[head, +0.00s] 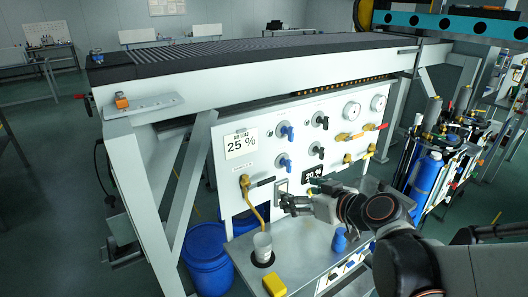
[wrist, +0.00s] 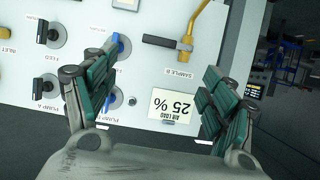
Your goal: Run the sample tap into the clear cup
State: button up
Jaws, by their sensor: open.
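The brass sample tap (head: 244,182) is on the left part of the white panel, with a black handle (head: 265,182) pointing sideways to the right. Its curved spout runs down to the clear cup (head: 263,243), which stands upright on the grey shelf; its contents are too small to tell. The wrist view, upside down, shows the brass tap (wrist: 195,25) and its black handle (wrist: 160,42) at the top, beyond the fingers. My gripper (head: 284,203) is open and empty, in front of the panel, right of the tap and above the shelf. Its spread fingers (wrist: 158,100) show in the wrist view.
An "air load 25 %" card (head: 240,144) hangs above the tap. Blue and black valve knobs (head: 286,131) and gauges (head: 352,110) are on the panel. A yellow block (head: 274,285) and a blue bottle (head: 339,240) are on the shelf. A blue barrel (head: 205,262) stands left.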

aim_at(269, 179)
jog(key=b+x, duration=0.1)
jog(key=x, duration=0.4)
jog(key=b+x, duration=0.2)
jog(key=x, duration=0.2)
jog(key=b+x, duration=0.1)
jog(key=x, duration=0.4)
jog(key=shift+w+a+r, duration=0.2)
jog(key=shift+w+a, duration=0.05)
jog(key=shift+w, duration=0.15)
jog(key=shift+r, duration=0.1)
jog(key=c, duration=1.5)
jog(key=shift+s+a+r+n+t+h+p, duration=0.2)
jog(key=shift+r+n+t+h+p, duration=0.15)
jog(key=shift+r+n, duration=0.35)
jog(key=shift+c, duration=0.2)
jog(key=shift+s+a+r+n+t+h, duration=0.15)
jog(key=shift+r+n+t+h, duration=0.2)
jog(key=shift+n, duration=0.25)
jog(key=shift+s+a+r+n+t+h, duration=0.1)
jog(key=shift+a+r+n+t+h, duration=0.15)
jog(key=shift+n, duration=0.35)
jog(key=shift+d, duration=0.1)
